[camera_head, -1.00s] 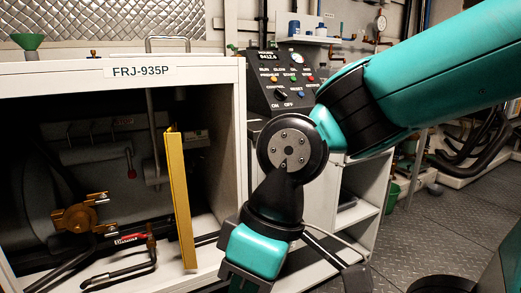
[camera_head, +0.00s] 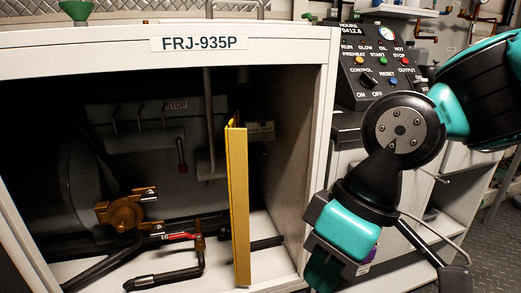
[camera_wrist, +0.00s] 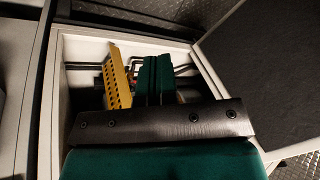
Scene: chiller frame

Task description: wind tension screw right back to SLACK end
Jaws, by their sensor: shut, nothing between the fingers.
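No tension screw or SLACK mark can be made out in either view. In the head view the open cabinet labelled FRJ-935P (camera_head: 95,66) holds a tall yellow guard plate (camera_head: 238,205) near its right side. Left of it is a brass fitting (camera_head: 122,213) with grey levers, and a red-handled valve (camera_head: 178,237). My gripper (camera_head: 322,272) is low in front of the cabinet's right edge, its tips partly cut off. In the wrist view my gripper's green fingers (camera_wrist: 155,82) are shut and empty, beside the yellow perforated plate (camera_wrist: 118,82). Something orange shows partly hidden right of the fingers.
The cabinet's white right post (camera_head: 318,150) stands just behind my gripper. A control panel (camera_head: 377,65) with buttons is to the right, above open shelves. Black hoses (camera_head: 100,262) run along the cabinet floor. A dark panel (camera_wrist: 270,70) lies at the right in the wrist view.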

